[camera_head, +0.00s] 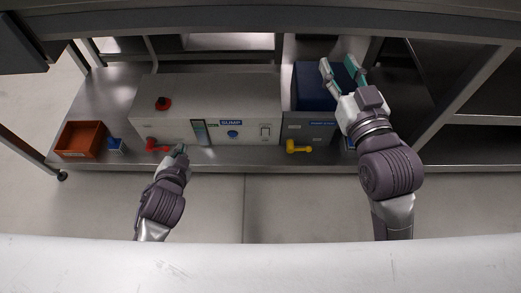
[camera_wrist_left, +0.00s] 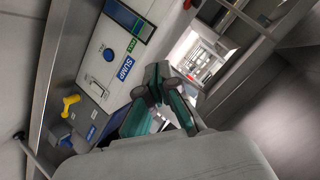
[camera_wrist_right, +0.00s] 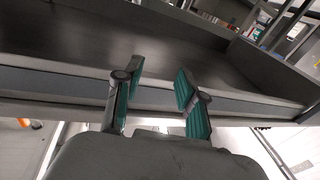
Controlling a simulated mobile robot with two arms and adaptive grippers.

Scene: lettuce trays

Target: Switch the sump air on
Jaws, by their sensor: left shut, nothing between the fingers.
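A white box with a blue SUMP label (camera_head: 231,122) stands on the low metal shelf. Its front carries a blue round knob (camera_head: 232,134), a pale switch (camera_head: 265,132) and a striped blue-green panel (camera_head: 200,132). A red lever (camera_head: 157,146) is at its front left; a red knob (camera_head: 163,103) is on top. The blue knob (camera_wrist_left: 109,54) and SUMP label (camera_wrist_left: 126,68) also show in the left wrist view. My left gripper (camera_head: 180,150) is shut and empty, in front of the box, close to the red lever; contact cannot be told. My right gripper (camera_head: 343,68) is open and empty.
A grey unit with a yellow lever (camera_head: 299,147) stands right of the box, with a dark blue container (camera_head: 313,90) behind. An orange bin (camera_head: 80,139) and small blue item (camera_head: 116,145) sit at left. A shelf edge (camera_head: 270,22) runs overhead.

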